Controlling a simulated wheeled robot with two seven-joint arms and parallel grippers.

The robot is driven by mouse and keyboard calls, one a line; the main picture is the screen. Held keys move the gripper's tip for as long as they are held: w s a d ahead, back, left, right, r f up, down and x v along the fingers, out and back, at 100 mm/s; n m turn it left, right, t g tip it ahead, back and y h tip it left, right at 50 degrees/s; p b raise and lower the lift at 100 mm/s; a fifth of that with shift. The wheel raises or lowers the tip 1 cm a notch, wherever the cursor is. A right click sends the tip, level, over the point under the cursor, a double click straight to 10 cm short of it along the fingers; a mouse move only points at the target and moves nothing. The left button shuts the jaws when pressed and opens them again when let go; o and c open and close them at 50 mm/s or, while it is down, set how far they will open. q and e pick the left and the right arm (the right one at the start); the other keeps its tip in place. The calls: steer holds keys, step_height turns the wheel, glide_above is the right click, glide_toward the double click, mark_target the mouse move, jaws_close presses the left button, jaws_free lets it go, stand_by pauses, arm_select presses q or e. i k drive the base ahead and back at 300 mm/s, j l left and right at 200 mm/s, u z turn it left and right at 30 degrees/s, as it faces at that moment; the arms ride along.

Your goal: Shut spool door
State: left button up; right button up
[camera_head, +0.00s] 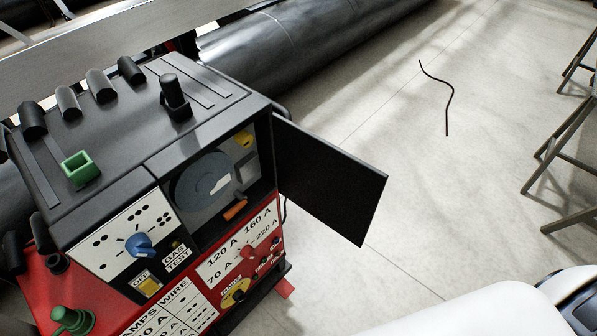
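The spool door (330,180) is a flat black panel hinged at the right edge of the spool compartment. It stands wide open, swung out to the right of the machine. The welding machine (130,190) is black on top with a red lower front. Its open compartment shows a grey wire spool (203,180), a yellow part (243,140) and an orange part (235,210). Neither gripper shows in the head view. A white rounded part at the bottom right looks like my own body.
Large dark cylinders (300,40) lie behind the machine, beside a metal beam (110,40). A thin dark cable or rod (451,95) lies on the floor. Metal trestle legs (565,130) stand at the right. The concrete floor right of the door is mostly clear.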

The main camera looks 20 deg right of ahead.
mark_target(342, 192)
steer(key=l+u, duration=0.2)
steer(key=u, duration=0.3)
steer(key=i+l+u, duration=0.1)
steer(key=l+u, duration=0.2)
steer(key=u, duration=0.15)
steer(key=l+u, duration=0.25)
steer(key=u, duration=0.25)
steer(key=k+l+u, duration=0.1)
steer(key=l, duration=0.3)
steer(key=k+l+u, duration=0.1)
steer(key=l, duration=0.3)
steer(key=k+l+u, duration=0.15)
steer(key=l, duration=0.25)
steer(key=l+u, duration=0.1)
steer(key=l, duration=0.3)
steer(key=k+l+u, duration=0.1)
steer(key=l, duration=0.3)
steer(key=k, duration=0.1)
